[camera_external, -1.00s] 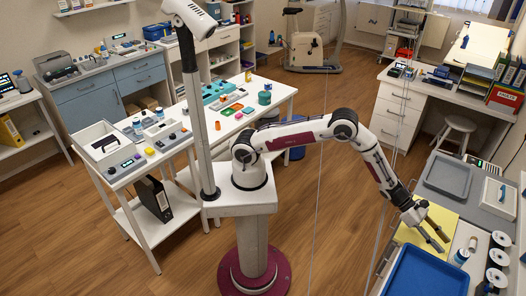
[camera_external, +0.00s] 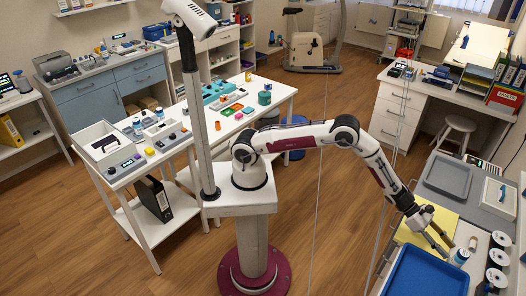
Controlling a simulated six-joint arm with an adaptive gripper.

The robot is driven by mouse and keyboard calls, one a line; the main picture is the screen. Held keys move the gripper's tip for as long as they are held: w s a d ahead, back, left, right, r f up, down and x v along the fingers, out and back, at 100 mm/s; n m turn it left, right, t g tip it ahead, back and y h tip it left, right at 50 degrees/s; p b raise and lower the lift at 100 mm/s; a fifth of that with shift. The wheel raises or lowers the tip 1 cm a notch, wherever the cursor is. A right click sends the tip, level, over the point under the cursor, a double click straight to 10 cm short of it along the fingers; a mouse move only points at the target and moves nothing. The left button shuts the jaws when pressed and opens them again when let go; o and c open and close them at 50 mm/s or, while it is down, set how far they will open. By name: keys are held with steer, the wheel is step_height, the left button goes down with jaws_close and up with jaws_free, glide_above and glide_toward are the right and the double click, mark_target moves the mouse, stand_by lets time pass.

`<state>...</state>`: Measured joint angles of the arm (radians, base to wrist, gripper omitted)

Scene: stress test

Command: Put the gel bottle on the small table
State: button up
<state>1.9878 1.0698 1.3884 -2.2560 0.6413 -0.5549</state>
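My gripper (camera_external: 444,246) is open and appears empty, its two fingers spread above the right worktop near the yellow sheet (camera_external: 408,236). A small white bottle with a blue part (camera_external: 461,257) stands just right of and nearer than the fingertips, apart from them. It may be the gel bottle; its label is too small to read. Small bottles (camera_external: 137,126) also stand on the white table (camera_external: 119,180) at left, which holds several devices. I cannot tell for certain which table is the small one.
A blue tray (camera_external: 428,274) lies at the front of the right worktop. Several white spools (camera_external: 497,258) line its right side, with a small tan cylinder (camera_external: 473,243) beside them. A grey tray (camera_external: 447,177) lies further back. A round stool (camera_external: 458,124) stands behind.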

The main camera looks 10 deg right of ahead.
mark_target(456, 256)
steer(key=shift+s+d, duration=0.1)
steer(key=shift+x, duration=2.45)
steer(key=shift+d+r, duration=0.1)
steer(key=c, duration=0.9)
steer(key=shift+r, duration=0.15)
step_height(456, 256, up, 28)
steer(key=shift+f, duration=0.15)
stand_by(0.4)
